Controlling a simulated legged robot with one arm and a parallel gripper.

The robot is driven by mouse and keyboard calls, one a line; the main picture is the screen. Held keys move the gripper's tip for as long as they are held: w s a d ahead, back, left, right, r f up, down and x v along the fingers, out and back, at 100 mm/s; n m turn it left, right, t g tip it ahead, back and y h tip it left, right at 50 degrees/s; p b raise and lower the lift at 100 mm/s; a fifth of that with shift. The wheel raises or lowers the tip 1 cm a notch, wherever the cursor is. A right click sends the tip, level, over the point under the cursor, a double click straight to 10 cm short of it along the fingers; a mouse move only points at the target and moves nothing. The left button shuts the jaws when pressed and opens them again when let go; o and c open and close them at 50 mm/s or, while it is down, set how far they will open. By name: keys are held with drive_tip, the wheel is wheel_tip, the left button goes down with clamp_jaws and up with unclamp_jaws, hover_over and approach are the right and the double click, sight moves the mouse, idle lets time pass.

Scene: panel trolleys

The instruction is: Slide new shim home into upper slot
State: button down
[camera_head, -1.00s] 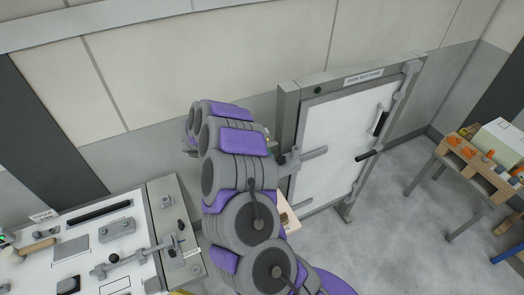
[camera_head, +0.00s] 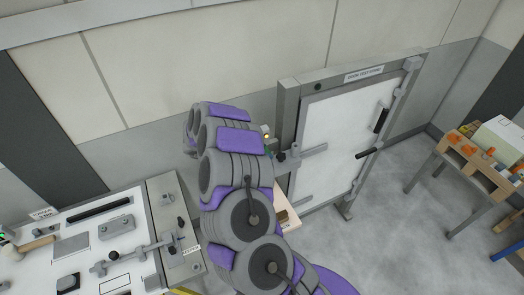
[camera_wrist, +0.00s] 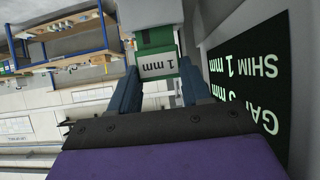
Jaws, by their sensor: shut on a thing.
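In the wrist view my gripper (camera_wrist: 157,72) has its two blue fingers closed on a green shim (camera_wrist: 155,38) with a white "1 mm" label. In the head view my purple and grey arm hides the gripper. A small green piece and an amber light show past the arm, beside the left post of the door test stand (camera_head: 289,110). The upper slot cannot be made out, so I cannot tell how far the shim is in it.
A dark sign (camera_wrist: 255,85) reading "GAP 3 mm, SHIM 1 mm" is close on the right in the wrist view. The stand's white door (camera_head: 340,140) has handles and hinge arms. A panel trolley (camera_head: 100,240) stands lower left; a parts table (camera_head: 480,155) is at right.

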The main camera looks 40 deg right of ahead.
drive_tip(key=shift+f, duration=0.65)
drive_tip(key=shift+c, duration=2.2)
unclamp_jaws()
drive_tip(key=shift+a+r, duration=0.1)
drive_tip(key=p+v, duration=0.1)
drive_tip(key=v, duration=0.7)
